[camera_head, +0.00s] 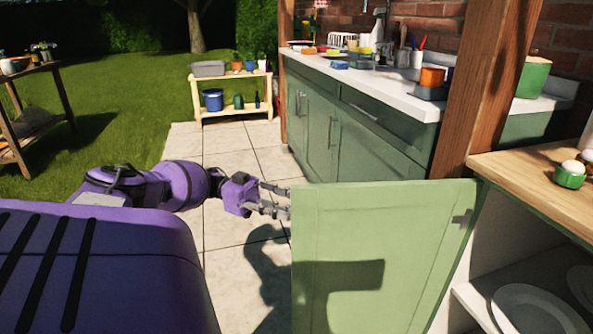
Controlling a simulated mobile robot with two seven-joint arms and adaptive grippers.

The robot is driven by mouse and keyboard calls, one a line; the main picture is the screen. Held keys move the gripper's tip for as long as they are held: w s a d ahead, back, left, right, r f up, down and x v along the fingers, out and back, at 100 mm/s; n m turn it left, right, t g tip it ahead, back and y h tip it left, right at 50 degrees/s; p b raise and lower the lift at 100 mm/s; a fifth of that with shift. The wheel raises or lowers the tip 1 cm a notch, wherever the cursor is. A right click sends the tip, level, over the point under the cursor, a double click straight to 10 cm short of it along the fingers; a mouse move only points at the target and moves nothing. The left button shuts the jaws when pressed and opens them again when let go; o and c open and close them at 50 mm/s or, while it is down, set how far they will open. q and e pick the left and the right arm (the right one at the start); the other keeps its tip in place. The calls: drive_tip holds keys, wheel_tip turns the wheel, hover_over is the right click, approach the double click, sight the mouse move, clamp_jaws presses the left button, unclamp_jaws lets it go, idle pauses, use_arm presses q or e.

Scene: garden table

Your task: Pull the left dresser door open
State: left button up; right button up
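The left dresser door (385,262) is a light green panel swung wide open, with its inner face towards me. Its hinge (462,218) is at its right side, by the dresser. My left gripper (287,204) is at the door's free left edge, on the far side of the panel. Its two fingers are spread apart and their tips meet the door's edge in the picture. Whether they touch the door cannot be told. The door's outer face and any handle on it are hidden. My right gripper is not in view.
The dresser (520,165) has a wooden top with a small green pot (570,175) and plates (535,310) on a lower shelf. A green kitchen counter (350,125) stands behind a wooden post (480,80). Paving lies clear beyond the door.

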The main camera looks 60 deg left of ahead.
use_arm(q)
drive_tip(key=shift+v, duration=1.35)
